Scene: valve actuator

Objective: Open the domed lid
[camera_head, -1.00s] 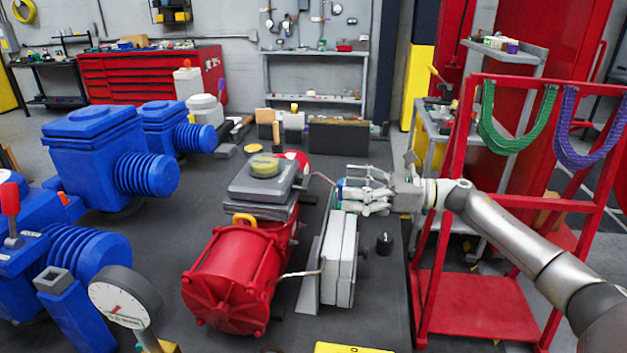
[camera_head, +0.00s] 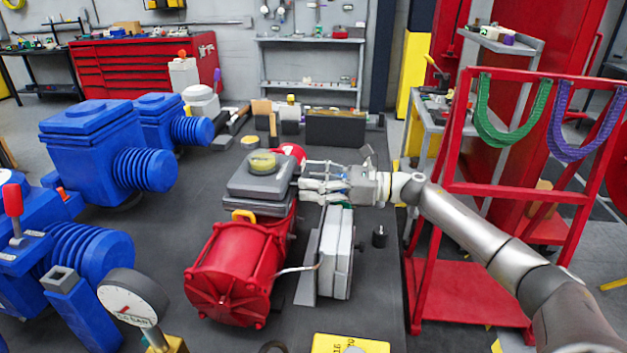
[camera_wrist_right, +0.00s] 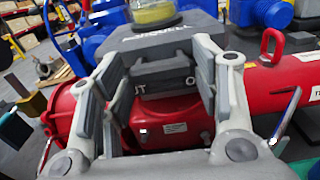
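The domed lid (camera_head: 262,163) is a small yellow-topped dome on a dark grey housing (camera_head: 258,185), which sits on top of the red actuator (camera_head: 232,270). The dome also shows at the top edge of the right wrist view (camera_wrist_right: 153,13), partly cut off. My right gripper (camera_head: 303,180) is just right of the grey housing. In the right wrist view its fingers (camera_wrist_right: 158,85) are spread, with the housing's lettered side visible between them and nothing held. I cannot tell whether a fingertip touches the housing. My left gripper is not in view.
Blue actuators (camera_head: 95,150) stand on the left of the dark table. A white-faced gauge (camera_head: 133,298) stands in the front left. Upright light grey plates (camera_head: 337,255) stand below my right gripper. A red frame (camera_head: 540,190) with hanging slings is on the right.

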